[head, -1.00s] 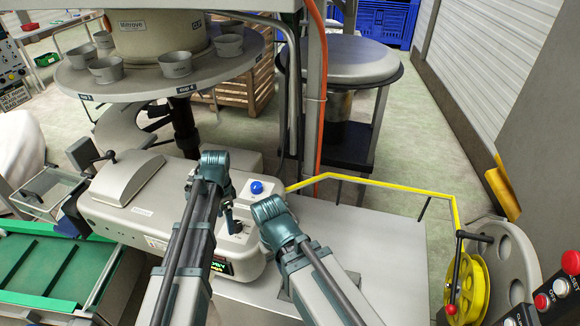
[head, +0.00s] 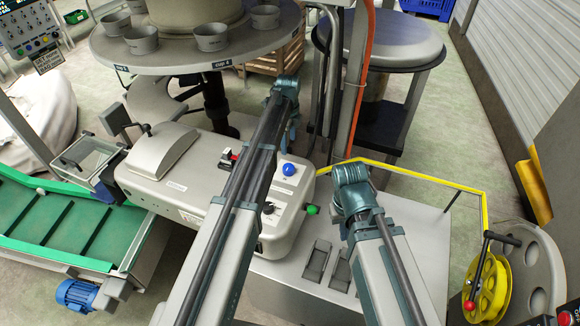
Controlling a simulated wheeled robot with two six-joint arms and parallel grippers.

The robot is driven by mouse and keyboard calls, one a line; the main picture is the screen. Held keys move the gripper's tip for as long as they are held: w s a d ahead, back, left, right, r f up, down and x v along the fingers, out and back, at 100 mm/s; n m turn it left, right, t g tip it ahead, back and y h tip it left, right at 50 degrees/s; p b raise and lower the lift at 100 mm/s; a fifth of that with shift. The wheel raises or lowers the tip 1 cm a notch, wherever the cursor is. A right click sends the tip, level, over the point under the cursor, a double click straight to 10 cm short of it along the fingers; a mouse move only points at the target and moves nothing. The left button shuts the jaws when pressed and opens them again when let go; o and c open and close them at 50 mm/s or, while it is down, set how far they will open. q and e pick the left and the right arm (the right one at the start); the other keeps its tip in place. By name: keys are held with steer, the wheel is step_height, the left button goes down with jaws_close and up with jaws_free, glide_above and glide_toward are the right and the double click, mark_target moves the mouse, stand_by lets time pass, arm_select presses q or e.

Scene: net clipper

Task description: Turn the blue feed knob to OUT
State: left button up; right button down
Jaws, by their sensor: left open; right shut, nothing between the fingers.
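The blue feed knob (head: 289,169) is a round blue dome on a pale plate on top of the light grey machine housing (head: 190,190). Any marking beside it is too small to read. My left gripper (head: 289,132) is open and empty, above and beyond the knob in the head view, with its fingers pointing down. I cannot tell its height over the housing. My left forearm crosses the housing left of the knob. My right gripper (head: 350,182) is shut and empty, to the right of the housing and apart from the knob; its fingertips are mostly hidden.
A black knob (head: 267,208), a green knob (head: 312,209) and a red-marked switch (head: 228,155) sit near the blue knob. A round table with cups (head: 180,50) stands behind. A yellow rail (head: 410,175) and yellow wheel (head: 489,290) are at right.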

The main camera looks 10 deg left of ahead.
mark_target(289, 167)
arm_select(q)
step_height(289, 167, down, 13)
steer(key=b, duration=1.2)
steer(key=shift+r, duration=0.1)
steer(key=shift+c, duration=0.3)
steer(key=c, duration=1.3)
